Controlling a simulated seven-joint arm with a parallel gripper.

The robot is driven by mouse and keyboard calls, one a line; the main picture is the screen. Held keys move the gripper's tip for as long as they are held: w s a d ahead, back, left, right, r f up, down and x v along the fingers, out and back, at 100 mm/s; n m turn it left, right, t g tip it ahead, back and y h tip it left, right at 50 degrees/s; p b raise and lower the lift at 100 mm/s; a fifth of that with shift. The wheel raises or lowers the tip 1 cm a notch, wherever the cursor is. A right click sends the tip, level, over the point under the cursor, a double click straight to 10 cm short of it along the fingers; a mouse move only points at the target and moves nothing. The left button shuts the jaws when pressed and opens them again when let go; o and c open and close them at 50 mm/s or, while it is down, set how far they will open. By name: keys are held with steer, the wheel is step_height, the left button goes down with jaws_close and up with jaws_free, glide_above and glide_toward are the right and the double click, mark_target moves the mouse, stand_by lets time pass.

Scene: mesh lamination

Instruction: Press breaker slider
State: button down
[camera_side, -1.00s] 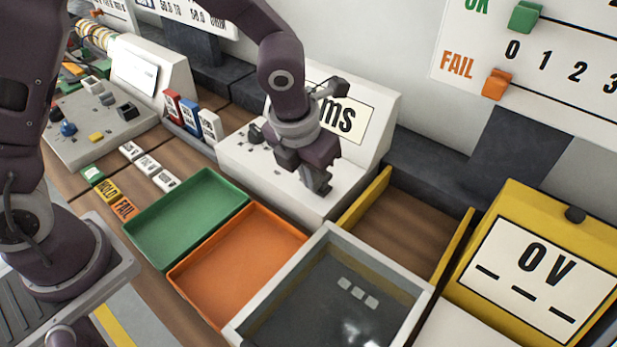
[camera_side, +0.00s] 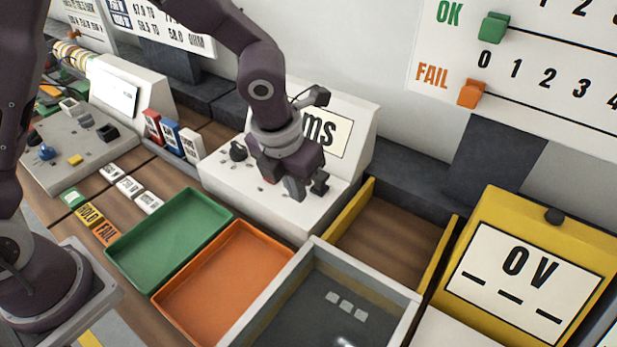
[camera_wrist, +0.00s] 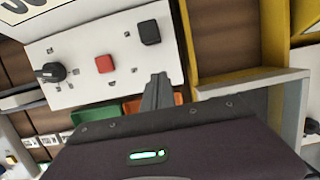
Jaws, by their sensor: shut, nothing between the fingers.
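A white console (camera_side: 222,172) with an "ms" display stands at the middle back. Its panel carries a black knob (camera_wrist: 50,72), a red square button (camera_wrist: 104,63) and a black block-shaped control (camera_wrist: 149,32), which also shows in the side view (camera_side: 320,183). No label marks any of these as the breaker slider. My gripper (camera_side: 297,194) is over the right part of this panel, beside the black block, fingers shut and empty. In the wrist view its fingers (camera_wrist: 158,80) point toward the black block with a gap in the picture. I cannot tell whether the tips touch the panel.
Green (camera_side: 150,270) and orange (camera_side: 180,314) trays and a grey-rimmed dark bin (camera_side: 388,292) lie in front of the console. A yellow-walled bay (camera_side: 437,258) is to its right, then a yellow "0 V" meter (camera_side: 566,224). Red, blue and white blocks (camera_side: 172,138) stand at its left.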

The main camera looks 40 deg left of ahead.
steer(key=v, duration=0.9)
steer(key=shift+r, duration=0.1)
steer(key=s+a+r+m+t, duration=0.1)
steer(key=s+a+m, duration=0.3)
steer(key=m, duration=0.8)
steer(key=s+a+r+m+t, duration=0.1)
steer(key=s+a+r+m, duration=0.2)
steer(key=s+m, duration=0.6)
steer(key=s+a+r+m, duration=0.3)
steer(key=s+a+m, duration=0.3)
steer(key=m, duration=0.9)
steer(key=shift+s+t, duration=0.35)
steer(key=shift+t, duration=0.05)
